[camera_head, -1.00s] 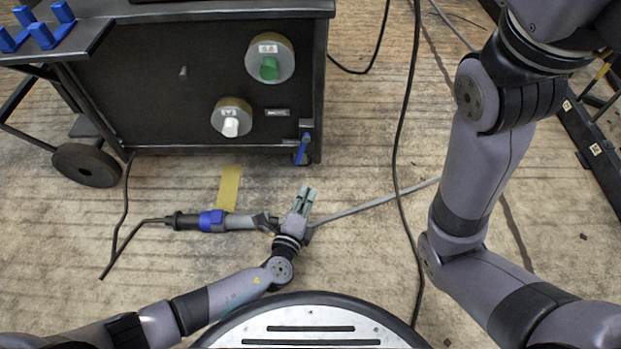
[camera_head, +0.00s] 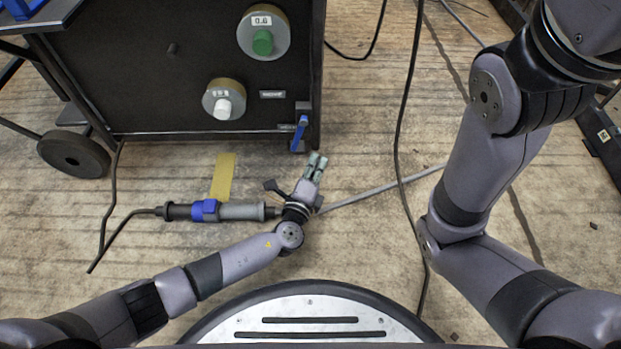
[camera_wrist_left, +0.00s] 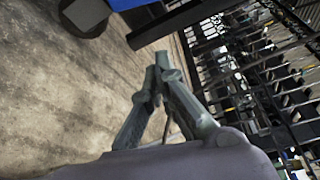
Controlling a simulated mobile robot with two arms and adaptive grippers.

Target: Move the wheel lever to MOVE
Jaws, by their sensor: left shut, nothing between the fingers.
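The blue wheel lever (camera_head: 299,133) is at the lower right corner of the black cart (camera_head: 200,105). It stands near upright, tilted slightly, with its top to the right. A small label reading MOVE (camera_head: 272,94) is up and left of it. A second label by the lever is too small to read. My left gripper (camera_head: 317,160) is shut and empty, just below and right of the lever, apart from it. In the left wrist view the closed fingertips (camera_wrist_left: 158,68) point toward the cart's dark edge, with a blue part (camera_wrist_left: 126,4) at the top. My right gripper is out of view.
A corded tool (camera_head: 235,211) lies on the floor beside my left wrist, by a yellow strip (camera_head: 222,178). Black cables and a grey rod (camera_head: 385,187) cross the floor on the right.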

